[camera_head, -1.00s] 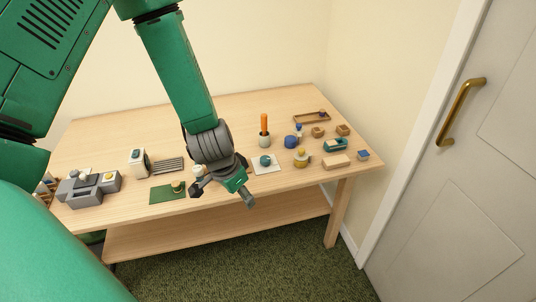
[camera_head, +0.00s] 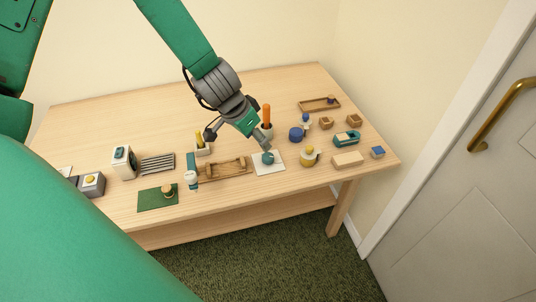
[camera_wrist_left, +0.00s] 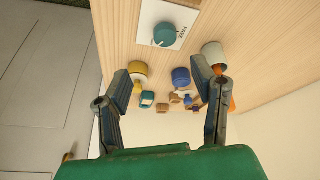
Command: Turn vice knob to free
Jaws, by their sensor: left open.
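A teal round knob (camera_head: 267,157) sits on a white plate (camera_head: 277,168) near the table's front edge. The left wrist view shows the knob (camera_wrist_left: 165,34) at the top, with dark lettering beside it too small to read. Left of the plate is a wooden vice-like block (camera_head: 225,171), with a teal and white piece (camera_head: 191,178) at its left end. My left gripper (camera_head: 238,143) is open and empty above the table, behind the block; one finger overlaps the view just above the knob. Contact cannot be told. My right gripper is out of view.
A cup with an orange handle (camera_head: 266,130) stands close behind the plate. A yellow mug (camera_head: 309,156), blue pot (camera_head: 296,134), teal tape dispenser (camera_head: 346,138) and wooden block (camera_head: 347,160) are to the right. A green mat (camera_head: 150,200) lies left.

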